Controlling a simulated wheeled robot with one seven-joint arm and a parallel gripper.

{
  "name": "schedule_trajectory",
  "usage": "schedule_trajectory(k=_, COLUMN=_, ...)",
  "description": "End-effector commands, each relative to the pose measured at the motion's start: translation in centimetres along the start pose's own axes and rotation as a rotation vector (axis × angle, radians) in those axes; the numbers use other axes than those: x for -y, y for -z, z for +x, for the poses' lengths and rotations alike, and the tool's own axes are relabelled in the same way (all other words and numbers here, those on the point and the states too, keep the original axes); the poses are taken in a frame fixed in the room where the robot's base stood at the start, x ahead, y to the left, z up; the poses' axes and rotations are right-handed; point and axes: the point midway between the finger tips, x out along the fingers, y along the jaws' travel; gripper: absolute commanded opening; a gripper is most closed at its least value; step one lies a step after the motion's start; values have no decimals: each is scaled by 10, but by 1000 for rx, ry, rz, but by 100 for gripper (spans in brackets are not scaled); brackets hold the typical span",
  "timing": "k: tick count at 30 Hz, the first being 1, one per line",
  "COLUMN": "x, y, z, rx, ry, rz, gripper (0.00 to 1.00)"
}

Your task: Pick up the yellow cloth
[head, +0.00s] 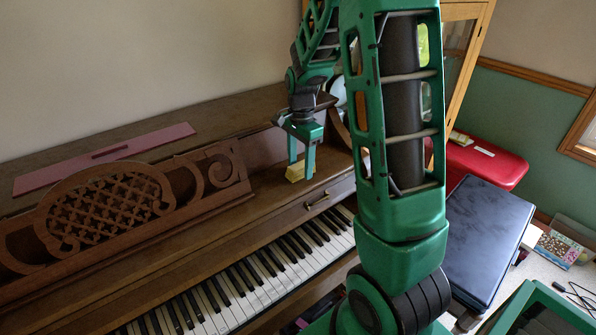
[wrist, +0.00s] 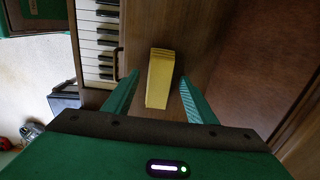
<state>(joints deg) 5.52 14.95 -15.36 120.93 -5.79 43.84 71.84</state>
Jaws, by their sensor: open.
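The yellow cloth (head: 295,172) lies on the wooden ledge of the piano above the keys, near its right end. In the wrist view the yellow cloth (wrist: 160,78) looks like a small folded block. My gripper (head: 302,172) is open and points down at the cloth. In the wrist view my gripper (wrist: 155,90) has one finger on each side of the cloth, with a visible gap on both sides. I cannot tell whether the fingertips touch the ledge.
The piano keys (head: 262,276) run below the ledge. A carved music stand (head: 105,205) is to the left. A pink strip (head: 105,157) lies on the piano top. A dark bench (head: 487,235) and a red case (head: 485,163) stand at the right.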

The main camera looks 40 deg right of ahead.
Motion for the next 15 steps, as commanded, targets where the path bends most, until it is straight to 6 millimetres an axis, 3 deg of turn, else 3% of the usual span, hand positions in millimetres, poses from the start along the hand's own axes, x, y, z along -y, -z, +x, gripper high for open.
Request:
schedule_trajectory(k=8, x=0, y=0, z=3, rx=0, ry=1, rz=0, gripper=52)
schedule_trajectory(k=13, x=0, y=0, z=3, rx=0, ry=1, rz=-1, gripper=11)
schedule_trajectory(k=15, x=0, y=0, z=3, rx=0, ry=1, rz=-1, gripper=7)
